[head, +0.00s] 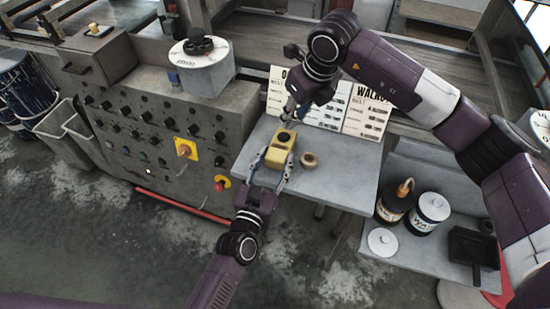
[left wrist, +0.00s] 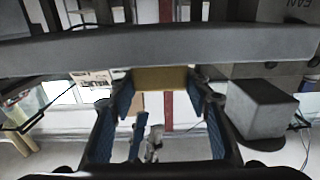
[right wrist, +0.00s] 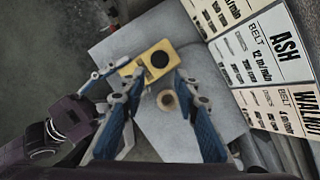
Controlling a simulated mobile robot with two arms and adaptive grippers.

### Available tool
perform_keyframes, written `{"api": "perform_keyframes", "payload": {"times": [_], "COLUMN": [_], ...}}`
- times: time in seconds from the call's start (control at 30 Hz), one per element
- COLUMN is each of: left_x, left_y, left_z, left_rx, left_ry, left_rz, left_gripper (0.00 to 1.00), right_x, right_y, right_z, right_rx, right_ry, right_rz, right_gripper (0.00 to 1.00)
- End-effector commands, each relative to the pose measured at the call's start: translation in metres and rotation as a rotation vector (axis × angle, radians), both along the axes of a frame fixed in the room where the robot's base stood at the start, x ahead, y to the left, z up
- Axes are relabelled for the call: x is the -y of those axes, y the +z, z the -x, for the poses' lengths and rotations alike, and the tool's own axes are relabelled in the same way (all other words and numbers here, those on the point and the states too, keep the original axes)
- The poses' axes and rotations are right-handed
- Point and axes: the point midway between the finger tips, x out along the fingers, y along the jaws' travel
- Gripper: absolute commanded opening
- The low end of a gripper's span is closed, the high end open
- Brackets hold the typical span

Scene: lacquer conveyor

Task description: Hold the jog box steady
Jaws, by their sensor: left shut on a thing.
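The jog box (head: 276,155) is a yellow box with a black round knob on top, lying on a small grey table (head: 345,185). My left gripper (head: 270,172) is shut on its near end, one finger along each side. In the left wrist view the yellow face of the jog box (left wrist: 160,78) shows between the fingers. My right gripper (head: 291,105) is above and behind the box. In the right wrist view its fingers are apart and empty (right wrist: 158,78), with the jog box (right wrist: 146,62) below and beyond them.
A tan ring (head: 309,159) lies just right of the box. White printed cards (head: 340,105) stand at the table's back edge. A grey control panel (head: 165,130) with knobs is at the left. Cans (head: 430,208) stand on a lower shelf at the right.

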Motion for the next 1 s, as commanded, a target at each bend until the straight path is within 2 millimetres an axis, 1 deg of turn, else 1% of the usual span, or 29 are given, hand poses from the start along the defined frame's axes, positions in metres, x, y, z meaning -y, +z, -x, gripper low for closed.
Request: {"api": "perform_keyframes", "payload": {"times": [0.03,0.2,0.27,1.0], "left_x": [-0.0002,-0.0002,-0.0002,-0.0002], "left_y": [-0.0002,-0.0003,-0.0003,-0.0005], "left_z": [0.0002,0.0002,0.0002,0.0003], "left_rx": [0.0,0.0,-0.001,-0.001], "left_ry": [0.0,0.0,0.0,0.0], "left_rz": [0.0,0.0,0.0,0.0], "left_gripper": [0.14,0.14,0.14,0.14], "right_x": [0.0,0.0,0.0,-0.0001], "right_y": [0.0,0.0,0.0,0.0], "right_z": [0.0,0.0,0.0,0.0001], "right_rx": [0.0,0.0,0.0,0.0], "right_ry": [0.0,0.0,0.0,0.0], "right_rz": [0.0,0.0,0.0,0.0], "right_gripper": [0.25,0.06,0.0,0.0]}}
